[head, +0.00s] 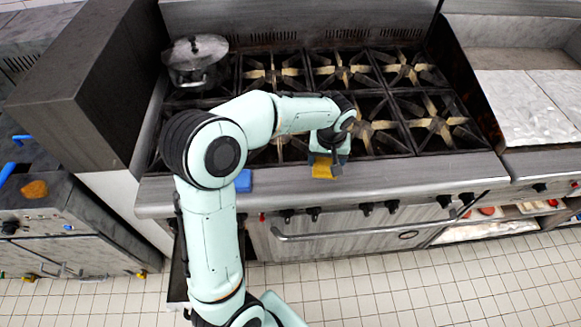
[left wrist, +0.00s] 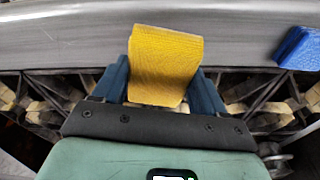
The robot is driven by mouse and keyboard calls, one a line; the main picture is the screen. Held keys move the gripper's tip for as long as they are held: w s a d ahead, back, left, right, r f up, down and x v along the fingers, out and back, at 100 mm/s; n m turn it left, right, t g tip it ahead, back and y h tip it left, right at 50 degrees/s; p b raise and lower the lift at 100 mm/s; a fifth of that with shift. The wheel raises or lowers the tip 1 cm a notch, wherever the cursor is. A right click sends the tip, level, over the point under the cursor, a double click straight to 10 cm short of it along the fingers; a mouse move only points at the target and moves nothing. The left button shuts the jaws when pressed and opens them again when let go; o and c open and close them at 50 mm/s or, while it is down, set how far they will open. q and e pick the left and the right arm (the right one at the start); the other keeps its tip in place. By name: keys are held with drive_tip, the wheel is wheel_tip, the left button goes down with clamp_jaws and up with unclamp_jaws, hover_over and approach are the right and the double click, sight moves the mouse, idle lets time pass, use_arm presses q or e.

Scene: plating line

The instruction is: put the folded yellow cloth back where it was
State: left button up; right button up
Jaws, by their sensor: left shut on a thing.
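The folded yellow cloth (head: 323,168) is at the front ledge of the stove in the head view, just below my left gripper (head: 329,160). In the left wrist view the yellow cloth (left wrist: 166,62) sits between the two blue fingers of my left gripper (left wrist: 165,85), which is shut on it. The cloth's far end reaches over the grey metal ledge (left wrist: 60,38). I cannot tell whether it touches the ledge. My right gripper is not in view.
A blue block-like item (head: 243,181) lies on the front ledge left of the cloth; it also shows in the left wrist view (left wrist: 300,48). A lidded pot (head: 196,62) stands on the back left burner. The other burners (head: 437,122) I can see are empty. An orange-brown item (head: 34,189) lies on the left counter.

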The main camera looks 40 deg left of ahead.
use_arm(q)
drive_tip(key=shift+a, duration=0.1)
drive_tip(key=s+a+r+m+b, duration=0.1)
drive_tip(key=s+a+m+b, duration=0.1)
drive_tip(key=s+a, duration=0.6)
drive_tip(key=s+a+r+m+b, duration=0.15)
drive_tip(key=s+a, duration=0.25)
drive_tip(key=a, duration=0.7)
drive_tip(key=s+a+r+m+h+b, duration=0.1)
drive_tip(key=s+a+r+m, duration=0.35)
drive_tip(key=s, duration=0.45)
drive_tip(key=s+a+r+m+h+b, duration=0.1)
drive_tip(key=s+a+r+m+b, duration=0.25)
drive_tip(key=s, duration=0.55)
drive_tip(key=shift+n, duration=0.25)
drive_tip(key=f, duration=0.4)
drive_tip(key=a+f, duration=0.1)
drive_tip(key=f, duration=0.3)
drive_tip(key=f+b, duration=0.1)
drive_tip(key=f, duration=0.4)
drive_tip(key=shift+w+a, duration=0.25)
drive_tip(key=shift+a, duration=0.1)
drive_tip(key=shift+f+b, duration=0.35)
drive_tip(key=shift+f, duration=2.3)
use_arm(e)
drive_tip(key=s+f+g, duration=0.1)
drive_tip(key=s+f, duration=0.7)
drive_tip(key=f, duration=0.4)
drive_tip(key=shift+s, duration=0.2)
